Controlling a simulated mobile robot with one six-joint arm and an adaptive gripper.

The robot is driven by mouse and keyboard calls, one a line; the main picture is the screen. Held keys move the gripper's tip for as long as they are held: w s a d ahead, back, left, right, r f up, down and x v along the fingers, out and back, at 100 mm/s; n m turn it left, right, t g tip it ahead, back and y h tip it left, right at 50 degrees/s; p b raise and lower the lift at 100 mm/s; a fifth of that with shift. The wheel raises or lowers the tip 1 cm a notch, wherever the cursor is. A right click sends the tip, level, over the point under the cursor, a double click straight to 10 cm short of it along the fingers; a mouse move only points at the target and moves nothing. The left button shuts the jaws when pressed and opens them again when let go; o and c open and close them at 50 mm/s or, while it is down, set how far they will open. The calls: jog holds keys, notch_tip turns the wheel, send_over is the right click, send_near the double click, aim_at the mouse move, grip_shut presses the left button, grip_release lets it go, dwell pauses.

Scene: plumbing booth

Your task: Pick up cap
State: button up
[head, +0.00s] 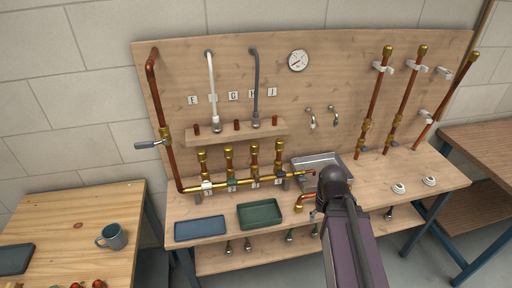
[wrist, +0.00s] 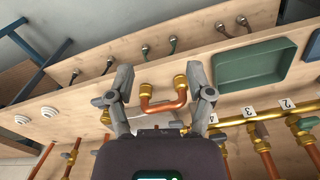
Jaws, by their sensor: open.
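I cannot tell for sure which thing is the cap. A small brass piece (head: 78,225) lies on the left wooden table in the head view, too small to make out. Two white ringed discs (head: 399,188) sit on the right of the bench; they also show in the wrist view (wrist: 50,112). My gripper (wrist: 160,78) is open and empty in the wrist view. A U-shaped copper pipe with brass ends (wrist: 163,98) shows between its fingers, without clear contact. In the head view my arm hides the gripper's fingers.
A green tray (head: 260,214) and a blue tray (head: 200,228) lie along the bench front. A brass manifold with valves (head: 240,182) runs behind them. A metal tray (head: 318,160) stands behind my arm. A mug (head: 112,237) stands on the left table.

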jog(key=shift+o, duration=0.5)
jog(key=shift+w+r, duration=0.15)
notch_tip(320, 180, up, 22)
jog(key=n+p, duration=0.6)
jog(key=p, duration=1.6)
send_over(253, 143)
jog(key=shift+w, duration=0.1)
jog(key=shift+f, duration=0.2)
notch_tip(253, 143, down, 8)
jog(key=b, duration=0.8)
jog(key=shift+f+b, duration=0.2)
jog(key=shift+b, duration=0.1)
jog(key=shift+f, duration=0.1)
